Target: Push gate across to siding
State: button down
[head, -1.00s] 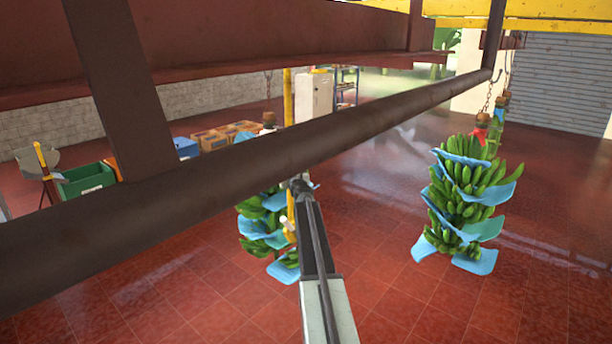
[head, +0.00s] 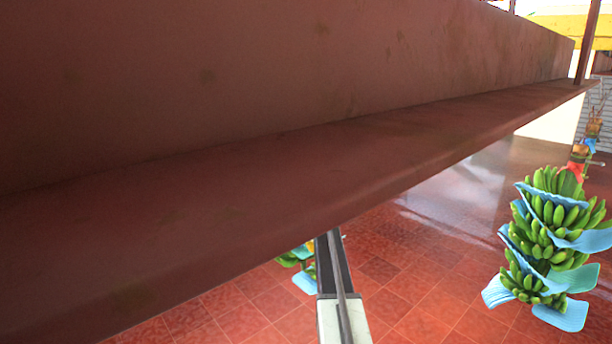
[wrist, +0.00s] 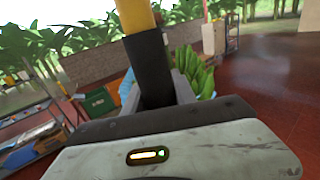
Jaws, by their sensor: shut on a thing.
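In the wrist view my gripper (wrist: 165,88) is shut on a bar with a yellow upper part and a black sleeve (wrist: 150,65). The bar stands nearly upright between the grey fingers and runs out of the top of the picture. I take it for the gate's handle; the gate itself and the siding cannot be made out. In the head view my arm reaches up under a large brown beam (head: 260,190), which hides my gripper and the bar.
A green banana stem with blue sheets (head: 550,240) hangs at the right. Part of another (head: 300,262) shows left of my arm, and bananas (wrist: 195,70) show behind my gripper. A green crate (wrist: 98,100) and white cabinet (wrist: 213,35) stand farther off. Red floor lies open at right.

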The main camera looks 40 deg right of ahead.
aim_at(313, 179)
jog(key=shift+w+a, duration=0.15)
jog(key=shift+w, duration=0.6)
jog(key=shift+s, duration=0.15)
jog(key=c, duration=1)
grip_release()
jog(key=shift+r, duration=0.15)
jog(key=v, duration=0.3)
jog(key=r+v, duration=0.1)
jog(key=v, duration=0.2)
jog(key=p+v, duration=0.1)
jog(key=v, duration=0.2)
jog(key=shift+s+d+r, duration=0.2)
jog(key=shift+s+r, duration=0.1)
jog(key=shift+s, duration=0.15)
